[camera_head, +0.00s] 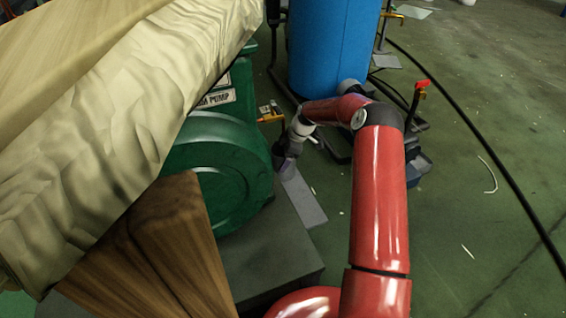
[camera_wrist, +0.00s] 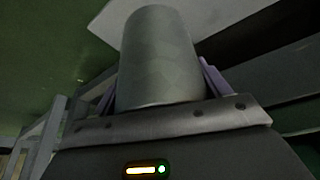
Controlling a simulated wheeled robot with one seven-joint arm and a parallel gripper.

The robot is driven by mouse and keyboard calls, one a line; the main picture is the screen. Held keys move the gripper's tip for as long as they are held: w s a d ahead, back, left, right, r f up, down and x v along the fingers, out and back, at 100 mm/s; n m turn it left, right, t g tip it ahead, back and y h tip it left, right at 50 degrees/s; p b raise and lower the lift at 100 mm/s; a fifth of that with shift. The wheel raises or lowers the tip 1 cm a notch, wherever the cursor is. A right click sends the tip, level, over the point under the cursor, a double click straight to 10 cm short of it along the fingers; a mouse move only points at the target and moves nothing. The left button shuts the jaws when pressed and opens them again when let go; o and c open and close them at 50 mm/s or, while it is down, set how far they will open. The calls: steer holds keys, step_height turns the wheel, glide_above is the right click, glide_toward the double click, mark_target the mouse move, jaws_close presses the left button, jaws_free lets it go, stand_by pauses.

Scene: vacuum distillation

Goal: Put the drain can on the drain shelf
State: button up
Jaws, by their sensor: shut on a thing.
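The drain can (camera_wrist: 158,58) is a plain grey-green cylinder and fills the middle of the wrist view. My gripper (camera_wrist: 160,88) is shut on it, with a purple finger on each side. In the head view my gripper (camera_head: 286,162) is small, beside the green pump, and the can cannot be made out there. A flat pale grey plate (camera_head: 304,200) lies just below and right of my gripper; it may be the drain shelf. A pale flat surface (camera_wrist: 225,14) also shows beyond the can in the wrist view. I cannot tell whether the can touches it.
The green pump (camera_head: 222,170) stands on a grey block (camera_head: 275,258) left of my arm. A blue drum (camera_head: 333,45) stands behind. A red-handled valve (camera_head: 421,88) and a black hose (camera_head: 490,155) are to the right. Open green floor lies right of my arm.

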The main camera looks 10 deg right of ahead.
steer(key=shift+f, duration=0.9)
steer(key=shift+a+f, duration=0.1)
steer(key=shift+a, duration=0.1)
steer(key=o, duration=1.1)
steer(key=shift+f, duration=0.15)
steer(key=shift+r, duration=0.25)
steer(key=p+v, duration=0.1)
steer(key=v, duration=1.1)
steer(key=shift+s+f, duration=0.1)
